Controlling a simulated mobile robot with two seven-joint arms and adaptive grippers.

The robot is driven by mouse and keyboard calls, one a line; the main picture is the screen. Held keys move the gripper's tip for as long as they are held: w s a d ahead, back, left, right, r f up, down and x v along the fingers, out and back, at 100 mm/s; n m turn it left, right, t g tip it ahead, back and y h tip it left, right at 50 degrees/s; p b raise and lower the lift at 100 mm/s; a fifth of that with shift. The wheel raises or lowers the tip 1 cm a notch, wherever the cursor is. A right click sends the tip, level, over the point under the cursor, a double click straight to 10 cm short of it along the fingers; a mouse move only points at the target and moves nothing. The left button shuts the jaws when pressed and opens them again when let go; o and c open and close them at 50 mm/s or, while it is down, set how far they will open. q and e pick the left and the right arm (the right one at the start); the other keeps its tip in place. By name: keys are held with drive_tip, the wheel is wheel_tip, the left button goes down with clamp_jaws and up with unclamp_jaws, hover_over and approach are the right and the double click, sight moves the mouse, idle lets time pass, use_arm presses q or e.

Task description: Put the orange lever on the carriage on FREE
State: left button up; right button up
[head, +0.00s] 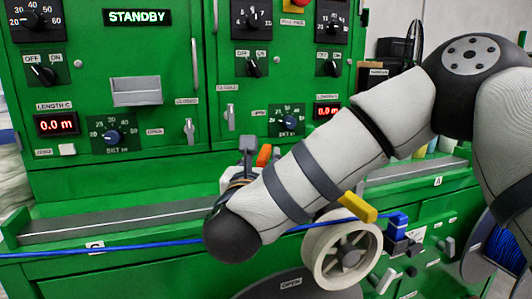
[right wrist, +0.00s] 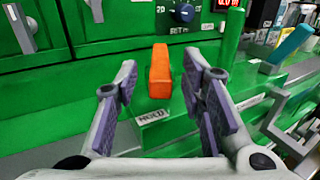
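The orange lever (right wrist: 160,72) stands upright between the spread fingers of my right gripper (right wrist: 163,92) in the right wrist view. Its lower end is just above a small plate (right wrist: 152,117) that seems to read HOLD. Neither finger visibly touches the lever. In the head view only a piece of the orange lever (head: 263,155) shows behind my right wrist, which hides most of the gripper and the carriage. A FREE label is not readable in either view. My left gripper is not in view.
A blue cable (head: 130,247) runs along the front, past a pale wheel (head: 342,250) and a yellow handle (head: 358,207), to a blue block (head: 397,226). The green panel (head: 90,180) behind carries knobs and switches. In the wrist view a grey bracket (right wrist: 290,125) stands to the right.

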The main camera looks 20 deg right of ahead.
sight(265, 150)
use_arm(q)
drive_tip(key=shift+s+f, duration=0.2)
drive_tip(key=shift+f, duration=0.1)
use_arm(e)
drive_tip(key=x, duration=0.6)
